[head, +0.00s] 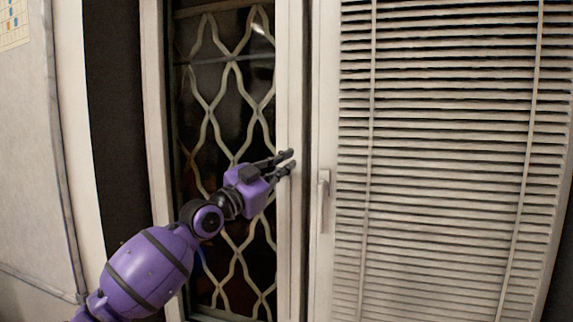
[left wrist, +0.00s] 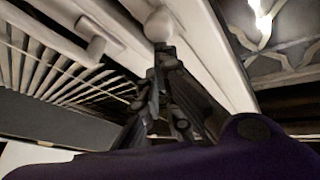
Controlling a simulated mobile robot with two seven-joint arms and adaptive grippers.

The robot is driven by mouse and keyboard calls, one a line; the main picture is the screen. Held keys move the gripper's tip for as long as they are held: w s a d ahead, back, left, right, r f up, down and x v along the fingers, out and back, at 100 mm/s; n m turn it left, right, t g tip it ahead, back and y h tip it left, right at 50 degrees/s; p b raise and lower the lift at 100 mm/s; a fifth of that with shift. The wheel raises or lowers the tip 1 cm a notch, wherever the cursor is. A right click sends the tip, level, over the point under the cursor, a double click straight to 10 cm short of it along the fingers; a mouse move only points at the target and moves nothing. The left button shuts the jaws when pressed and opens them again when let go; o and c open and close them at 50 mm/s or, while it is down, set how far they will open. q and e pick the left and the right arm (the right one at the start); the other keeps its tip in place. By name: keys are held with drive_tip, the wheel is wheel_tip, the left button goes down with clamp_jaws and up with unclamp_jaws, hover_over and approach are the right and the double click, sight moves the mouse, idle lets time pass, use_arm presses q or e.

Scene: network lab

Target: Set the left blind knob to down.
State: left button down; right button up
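My left gripper (head: 292,160) reaches in from the left, its two fingers pointing right at the pale window frame post, with a narrow gap between them. In the left wrist view the fingertips (left wrist: 162,68) lie just below a round white knob (left wrist: 158,25) on the white frame. I cannot tell whether they touch it. No knob is clearly visible in the head view. The blind (head: 450,150) covers the right window, its slats tilted with gaps between them. It also shows in the left wrist view (left wrist: 45,65). My right gripper is not in view.
A window handle (head: 324,200) stands upright on the frame just right of my gripper; it also shows in the left wrist view (left wrist: 92,48). A wavy metal grille (head: 233,65) covers the dark pane behind my left arm. A pale board (head: 28,150) is at far left.

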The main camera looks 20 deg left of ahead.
use_arm(q)
wheel_tip(320, 180, down, 43)
drive_tip(key=b, duration=1.6)
drive_tip(key=shift+w+f+b, duration=0.15)
drive_tip(key=shift+f+b, duration=0.05)
drive_tip(key=shift+b, duration=0.15)
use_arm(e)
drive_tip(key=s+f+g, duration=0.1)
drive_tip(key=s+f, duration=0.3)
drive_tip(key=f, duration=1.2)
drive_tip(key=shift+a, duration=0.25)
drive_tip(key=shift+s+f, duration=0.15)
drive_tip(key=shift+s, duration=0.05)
